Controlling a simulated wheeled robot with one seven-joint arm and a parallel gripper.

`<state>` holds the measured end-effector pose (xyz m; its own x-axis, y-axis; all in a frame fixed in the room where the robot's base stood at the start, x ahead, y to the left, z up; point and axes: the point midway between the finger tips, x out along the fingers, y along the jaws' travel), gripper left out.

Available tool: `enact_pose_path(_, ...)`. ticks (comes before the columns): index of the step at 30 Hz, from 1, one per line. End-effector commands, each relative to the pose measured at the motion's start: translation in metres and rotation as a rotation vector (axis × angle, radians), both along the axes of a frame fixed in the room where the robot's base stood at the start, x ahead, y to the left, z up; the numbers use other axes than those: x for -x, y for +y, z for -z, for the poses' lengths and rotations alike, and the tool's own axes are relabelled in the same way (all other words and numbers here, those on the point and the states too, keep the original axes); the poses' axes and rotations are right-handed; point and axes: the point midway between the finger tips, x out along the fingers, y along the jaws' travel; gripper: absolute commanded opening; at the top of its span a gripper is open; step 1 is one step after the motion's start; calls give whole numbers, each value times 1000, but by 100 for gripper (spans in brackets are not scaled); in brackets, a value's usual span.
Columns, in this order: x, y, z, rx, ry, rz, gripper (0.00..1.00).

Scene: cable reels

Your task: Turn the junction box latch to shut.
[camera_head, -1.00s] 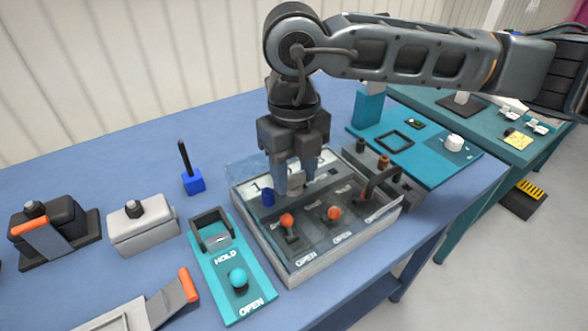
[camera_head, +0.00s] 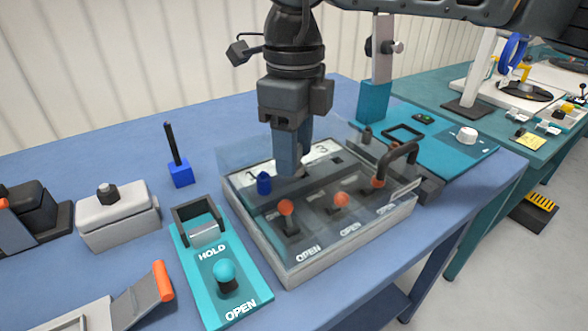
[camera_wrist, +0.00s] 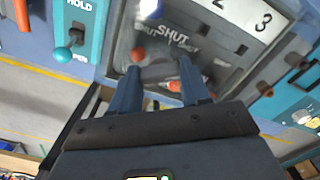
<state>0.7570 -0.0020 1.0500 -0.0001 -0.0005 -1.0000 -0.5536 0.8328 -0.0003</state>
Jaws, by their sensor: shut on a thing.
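The junction box (camera_head: 290,262) is a pale grey case on the blue table, under a clear cover (camera_head: 235,150). Orange-knobbed levers (camera_head: 287,208) stand in it, beside OPEN labels at its front edge. A white strip with numbers lies at its back; the wrist view shows SHUT lettering (camera_wrist: 172,35) below that strip. My gripper (camera_head: 290,172) points down at the back left of the box, near a blue cap (camera_head: 264,184). In the wrist view its fingers (camera_wrist: 162,72) are shut on a short grey bar (camera_wrist: 158,72). I cannot tell which part the bar belongs to.
A teal HOLD/OPEN fixture (camera_head: 252,290) stands close on the left, and a dark arched handle (camera_head: 400,155) rises at the right. A blue block with a black rod (camera_head: 180,172) and a grey block (camera_head: 117,218) stand further left. A teal panel (camera_head: 440,150) lies behind right.

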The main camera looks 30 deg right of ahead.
Motion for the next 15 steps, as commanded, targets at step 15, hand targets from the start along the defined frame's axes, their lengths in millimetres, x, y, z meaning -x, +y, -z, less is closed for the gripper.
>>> enact_pose_path(15, 0, 0, 4, 0, -3, -491, 16)
